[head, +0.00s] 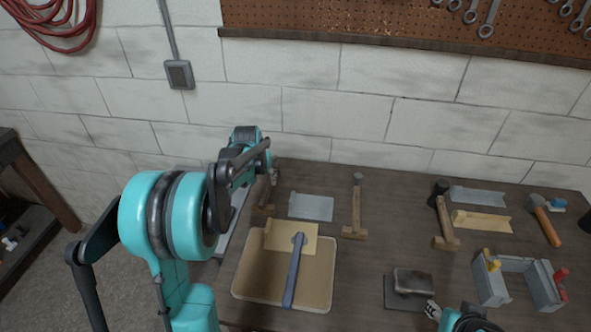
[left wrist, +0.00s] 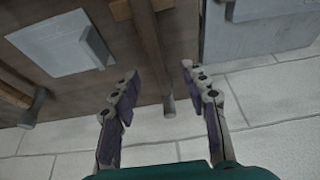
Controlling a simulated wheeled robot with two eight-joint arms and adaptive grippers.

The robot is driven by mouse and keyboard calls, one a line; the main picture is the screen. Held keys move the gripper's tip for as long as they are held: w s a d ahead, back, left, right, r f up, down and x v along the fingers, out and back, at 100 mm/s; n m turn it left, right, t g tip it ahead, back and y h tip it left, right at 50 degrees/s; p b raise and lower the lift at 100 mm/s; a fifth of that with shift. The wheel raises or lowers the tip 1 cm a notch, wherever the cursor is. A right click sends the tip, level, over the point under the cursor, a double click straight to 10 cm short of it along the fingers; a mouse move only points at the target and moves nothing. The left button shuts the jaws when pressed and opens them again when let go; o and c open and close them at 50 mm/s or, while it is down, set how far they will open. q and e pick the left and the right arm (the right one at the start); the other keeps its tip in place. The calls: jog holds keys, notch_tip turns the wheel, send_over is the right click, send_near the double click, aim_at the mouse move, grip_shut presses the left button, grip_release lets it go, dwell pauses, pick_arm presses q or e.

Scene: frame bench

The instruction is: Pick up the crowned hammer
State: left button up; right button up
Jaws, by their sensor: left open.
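My left gripper (head: 272,176) is at the back left of the bench, by the wall. In the left wrist view it is open (left wrist: 158,76), with nothing in its fingers. A wooden-handled hammer (left wrist: 146,40) with a grey end lies below and between the open fingers. In the head view this hammer (head: 264,200) is partly hidden by my left arm. Another hammer (head: 356,208), with a grey end and a wooden block at its near end, lies to its right. No mark shows which hammer is the crowned one. A small part of my right gripper (head: 432,311) shows at the bottom edge.
A grey plate (head: 311,206) lies between these two hammers. A tray (head: 262,283) with a blue-handled tool (head: 293,272) is nearer. A black-headed hammer (head: 443,218), an orange-handled hammer (head: 545,222) and a grey fixture (head: 520,278) are at right. The white wall (head: 300,110) closes off the back.

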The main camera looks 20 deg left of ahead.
aim_at(268, 185)
pick_arm(q)
jog(key=x, duration=0.3)
jog(key=shift+d+b, duration=0.1)
jog(key=shift+b, duration=0.3)
jog(key=b+x, duration=0.1)
jog(key=x, duration=0.4)
jog(key=shift+w+d+f+b, duration=0.1)
jog(key=shift+b, duration=0.3)
jog(key=shift+c, duration=0.9)
grip_shut()
